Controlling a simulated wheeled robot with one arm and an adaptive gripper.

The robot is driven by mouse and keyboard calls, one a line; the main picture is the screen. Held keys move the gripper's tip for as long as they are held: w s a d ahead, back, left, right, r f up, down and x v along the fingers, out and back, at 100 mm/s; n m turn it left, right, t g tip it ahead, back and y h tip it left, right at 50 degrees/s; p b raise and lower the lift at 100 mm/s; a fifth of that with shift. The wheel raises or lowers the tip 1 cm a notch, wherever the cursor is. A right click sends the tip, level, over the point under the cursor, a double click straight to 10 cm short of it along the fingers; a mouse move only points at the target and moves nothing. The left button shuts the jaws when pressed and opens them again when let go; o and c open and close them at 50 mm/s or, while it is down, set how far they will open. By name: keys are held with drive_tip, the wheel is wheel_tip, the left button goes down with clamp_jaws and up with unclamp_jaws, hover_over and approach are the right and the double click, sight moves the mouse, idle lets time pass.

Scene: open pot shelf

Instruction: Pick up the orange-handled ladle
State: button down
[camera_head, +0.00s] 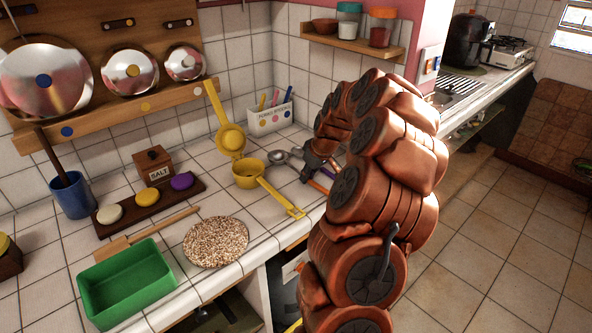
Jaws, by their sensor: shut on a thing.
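The orange-handled ladle shows its orange handle (319,187) at the counter's right side, just below my gripper. Steel ladle bowls (278,157) lie to the left of my gripper; I cannot tell for sure which bowl joins the orange handle. A purple handle (328,173) shows close by on the right. My gripper (306,176) reaches down to the counter from the right, its dark fingers shut at the orange handle. My arm hides part of this area.
A yellow ladle (250,175) and a yellow strainer (230,138) lie just left. A white marker box (270,120) stands behind. A round cork-like mat (216,241) and green tray (125,284) are nearer. A small wall shelf (350,45) hangs above.

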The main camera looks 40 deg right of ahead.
drive_tip(key=shift+r+p, duration=0.2)
drive_tip(key=shift+p, duration=0.15)
drive_tip(key=shift+r+b, duration=0.2)
drive_tip(key=shift+b, duration=0.15)
wheel_tip(320, 180, up, 3)
drive_tip(key=shift+r+b, duration=0.1)
drive_tip(key=shift+b, duration=0.45)
drive_tip(key=s+d+r+b, duration=0.1)
drive_tip(key=s+d+b, duration=0.2)
drive_tip(key=s, duration=1.2)
drive_tip(key=shift+s+d+r, duration=0.15)
drive_tip(key=shift+d, duration=0.8)
